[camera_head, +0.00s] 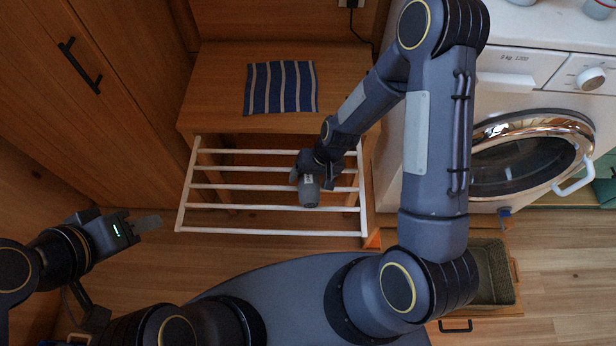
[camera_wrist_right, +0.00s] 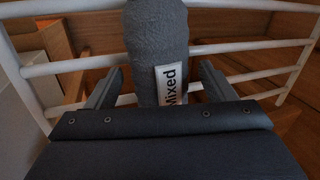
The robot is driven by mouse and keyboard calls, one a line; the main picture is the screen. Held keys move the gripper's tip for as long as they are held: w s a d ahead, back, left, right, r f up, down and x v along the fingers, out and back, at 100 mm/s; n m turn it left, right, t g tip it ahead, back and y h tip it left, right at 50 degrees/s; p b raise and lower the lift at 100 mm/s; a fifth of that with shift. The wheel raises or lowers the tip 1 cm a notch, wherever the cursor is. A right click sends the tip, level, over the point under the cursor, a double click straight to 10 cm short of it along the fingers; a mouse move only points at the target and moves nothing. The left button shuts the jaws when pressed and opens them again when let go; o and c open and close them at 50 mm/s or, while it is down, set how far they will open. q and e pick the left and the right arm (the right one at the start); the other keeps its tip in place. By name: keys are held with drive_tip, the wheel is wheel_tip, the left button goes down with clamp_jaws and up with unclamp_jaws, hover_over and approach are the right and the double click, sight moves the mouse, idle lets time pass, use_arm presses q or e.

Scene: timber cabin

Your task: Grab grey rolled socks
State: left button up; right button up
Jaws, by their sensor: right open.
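The grey rolled socks (camera_head: 309,194) rest on or just above the white bars of the drying rack (camera_head: 270,232); I cannot tell which. In the right wrist view the roll (camera_wrist_right: 157,40) is fuzzy, runs lengthwise and carries a white label reading "Mixed". My right gripper (camera_head: 312,178) is at the socks, open. Its fingers stand on either side of the roll in the right wrist view (camera_wrist_right: 159,86), with a visible gap on each side. My left gripper (camera_head: 147,223) is empty at the left, clear of the rack; its finger gap is not visible.
A wooden bench (camera_head: 215,85) with a blue-and-white striped cloth (camera_head: 281,87) stands behind the rack. A white washing machine (camera_head: 525,75) with a round door is at right. A basket (camera_head: 494,270) sits at lower right. Wooden cabinet doors (camera_head: 110,110) line the left.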

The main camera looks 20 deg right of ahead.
drive_tip(key=c, duration=1.1)
drive_tip(key=shift+r, duration=0.1)
